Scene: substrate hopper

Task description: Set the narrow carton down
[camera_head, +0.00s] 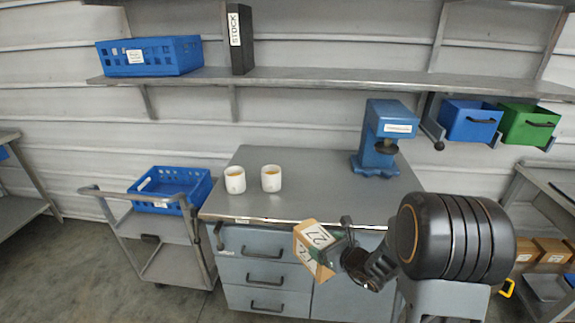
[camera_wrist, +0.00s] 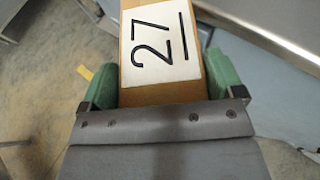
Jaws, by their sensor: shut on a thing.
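The narrow carton (camera_head: 314,243) is brown cardboard with a white label reading 27. My gripper (camera_head: 337,247) is shut on it and holds it tilted in front of the grey workbench's drawers, near the front edge. In the wrist view the carton (camera_wrist: 160,85) sits between the two green finger pads of my gripper (camera_wrist: 161,85), with its labelled face toward the camera. The carton's far end lies outside the wrist view.
The grey workbench top (camera_head: 310,185) has free room in the middle. Two white cups (camera_head: 235,180) stand at its left and a blue machine (camera_head: 385,140) at its back right. A cart with a blue crate (camera_head: 150,201) stands left. A shelf (camera_head: 300,79) runs above.

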